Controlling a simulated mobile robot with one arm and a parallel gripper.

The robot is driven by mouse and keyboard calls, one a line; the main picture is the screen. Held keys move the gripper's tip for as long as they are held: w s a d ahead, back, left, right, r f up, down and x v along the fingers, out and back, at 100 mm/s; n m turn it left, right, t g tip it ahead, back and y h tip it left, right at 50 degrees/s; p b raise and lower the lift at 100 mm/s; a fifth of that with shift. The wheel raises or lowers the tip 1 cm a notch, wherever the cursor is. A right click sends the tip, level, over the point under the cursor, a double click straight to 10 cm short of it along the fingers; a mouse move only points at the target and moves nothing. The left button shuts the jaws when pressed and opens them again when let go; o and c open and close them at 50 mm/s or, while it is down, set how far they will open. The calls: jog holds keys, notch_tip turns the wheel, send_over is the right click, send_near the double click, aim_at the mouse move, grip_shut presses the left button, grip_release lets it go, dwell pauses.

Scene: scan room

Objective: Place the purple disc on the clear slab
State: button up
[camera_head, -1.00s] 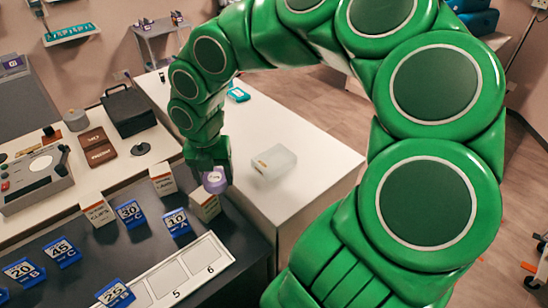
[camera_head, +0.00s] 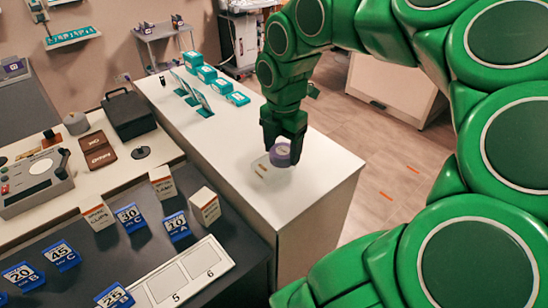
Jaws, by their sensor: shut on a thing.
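The purple disc (camera_head: 279,158) is held on edge-facing view at the tips of my green gripper (camera_head: 281,148), which is shut on it and points down. The disc has a pale face with a small mark. The clear slab (camera_head: 261,171) lies on the white counter, just below and left of the disc in the picture. The disc and gripper overlap the slab's right part and hide it. I cannot tell whether the disc touches the slab or hangs above it.
The white counter (camera_head: 320,180) is clear right of the slab. Teal boxes (camera_head: 206,74) and upright cards stand at its far end. At left, a dark table holds a small white box (camera_head: 205,206), blue numbered blocks (camera_head: 176,227) and a numbered tray (camera_head: 186,275).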

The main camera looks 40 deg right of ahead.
jog(key=w+d+f, duration=0.2)
jog(key=w+f, duration=0.1)
jog(key=w+d+f, duration=0.2)
jog(key=w+f, duration=0.1)
jog(key=w, duration=0.1)
jog(key=w+d+f, duration=0.3)
jog(key=w, duration=0.1)
jog(key=shift+w+d+f, duration=0.1)
jog(key=shift+w+f, duration=0.15)
jog(key=shift+f, duration=1.7)
jog(key=shift+f, duration=0.1)
jog(key=o, duration=1.1)
notch_tip(320, 180, up, 12)
jog(key=shift+r, duration=0.2)
